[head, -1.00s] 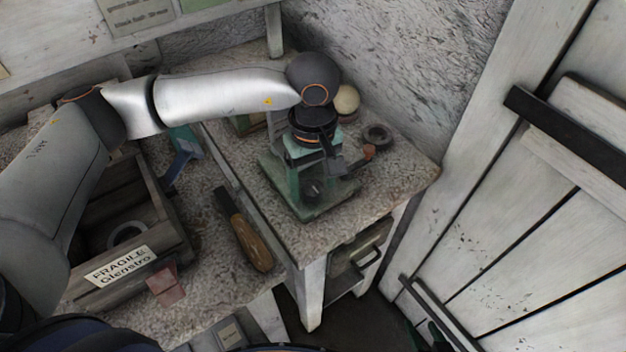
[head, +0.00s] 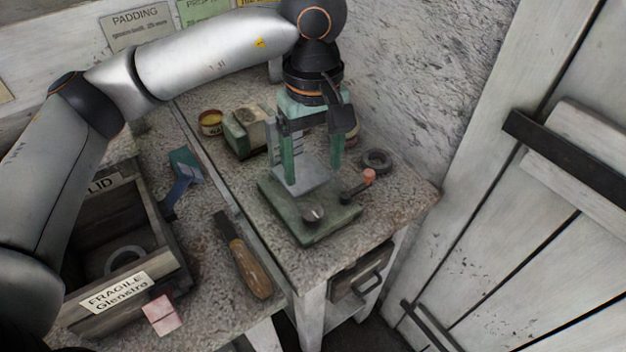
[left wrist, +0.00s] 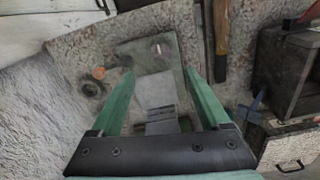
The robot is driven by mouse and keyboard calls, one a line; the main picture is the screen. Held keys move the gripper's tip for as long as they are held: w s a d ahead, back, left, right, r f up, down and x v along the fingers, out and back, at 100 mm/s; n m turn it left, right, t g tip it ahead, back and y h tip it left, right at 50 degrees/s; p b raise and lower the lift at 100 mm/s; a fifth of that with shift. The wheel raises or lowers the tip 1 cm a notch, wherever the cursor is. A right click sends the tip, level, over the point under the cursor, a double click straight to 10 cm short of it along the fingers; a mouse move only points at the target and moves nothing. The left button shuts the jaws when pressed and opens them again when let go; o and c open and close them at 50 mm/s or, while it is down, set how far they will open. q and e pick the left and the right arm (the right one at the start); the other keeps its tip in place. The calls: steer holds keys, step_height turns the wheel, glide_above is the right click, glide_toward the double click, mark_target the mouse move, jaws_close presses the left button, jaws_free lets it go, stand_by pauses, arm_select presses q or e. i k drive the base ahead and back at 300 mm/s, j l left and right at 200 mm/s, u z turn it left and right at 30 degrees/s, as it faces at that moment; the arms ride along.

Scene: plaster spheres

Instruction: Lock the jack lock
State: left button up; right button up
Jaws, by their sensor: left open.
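The jack has a green base plate (head: 335,226) standing on the speckled bench top, with a grey plate (head: 315,180) rising behind it. My right gripper is not in view.
A dark ring (head: 376,161) lies right of the jack. A small green-and-tan block (head: 245,132) and a yellow-topped tin (head: 210,122) stand behind left. A wooden-handled tool (head: 246,262) lies left, near a FRAGILE crate (head: 112,292). A rough wall closes the right.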

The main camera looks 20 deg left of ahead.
mark_target(369, 174)
steer(key=k, duration=1)
